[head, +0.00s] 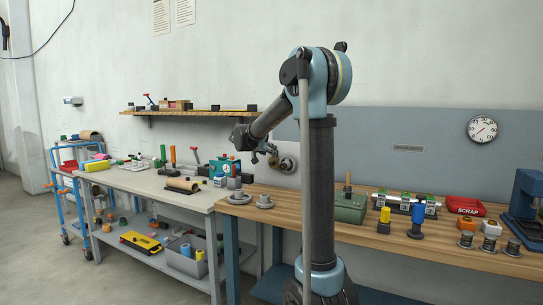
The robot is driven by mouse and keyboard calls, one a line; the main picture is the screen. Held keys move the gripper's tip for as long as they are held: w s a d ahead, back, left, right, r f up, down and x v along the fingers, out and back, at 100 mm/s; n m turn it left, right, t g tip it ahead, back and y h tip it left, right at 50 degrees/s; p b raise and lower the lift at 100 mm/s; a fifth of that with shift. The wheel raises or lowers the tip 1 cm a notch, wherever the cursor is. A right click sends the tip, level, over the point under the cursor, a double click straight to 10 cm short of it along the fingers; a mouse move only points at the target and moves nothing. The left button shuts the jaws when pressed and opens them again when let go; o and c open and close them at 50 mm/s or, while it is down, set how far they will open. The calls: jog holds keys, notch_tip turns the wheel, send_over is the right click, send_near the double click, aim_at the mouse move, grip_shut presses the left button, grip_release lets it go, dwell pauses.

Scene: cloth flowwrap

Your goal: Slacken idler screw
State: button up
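My gripper (264,153) is at the end of my arm, left of my column and in front of the grey backboard. Its fingers are small and dark, and I cannot tell whether they are open or shut. Just right of it, a pale plate with round, roller-like parts (288,165) is partly hidden by my arm and column. I cannot tell whether the gripper touches it. No idler screw can be made out at this size.
A grey bench (150,182) with tools stands left.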

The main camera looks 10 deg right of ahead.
jog(key=shift+x, duration=1.8)
jog(key=shift+c, duration=0.6)
grip_shut()
jog(key=shift+s+d, duration=0.1)
